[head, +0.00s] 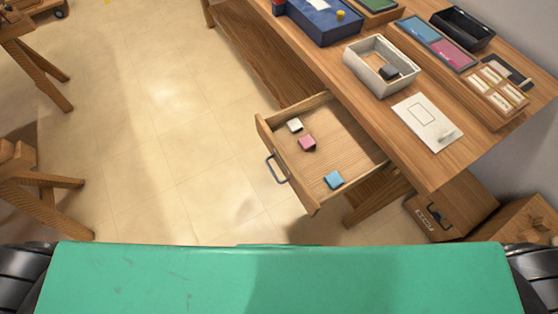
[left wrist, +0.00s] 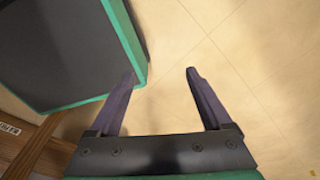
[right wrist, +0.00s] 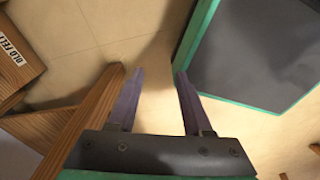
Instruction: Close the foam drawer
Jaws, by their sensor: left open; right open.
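The foam drawer (head: 345,137) is pulled out of the wooden desk in the head view. Its dark handle (head: 278,169) is on the front panel, facing left. Inside lie a white block (head: 295,125), a pink block (head: 307,143) and a light blue block (head: 333,180), apart from each other. My left gripper (left wrist: 163,73) is open and empty over bare floor in the left wrist view. My right gripper (right wrist: 159,72) is open and empty in the right wrist view. Neither gripper shows in the head view, and neither touches the drawer in what I see.
The desk top (head: 342,85) holds a grey box (head: 358,68), a blue case (head: 318,28), a white sheet (head: 418,115) and trays. A wooden beam (right wrist: 92,130) stands close left of my right gripper. A labelled box (right wrist: 18,58) is beyond. Floor left of the drawer is clear.

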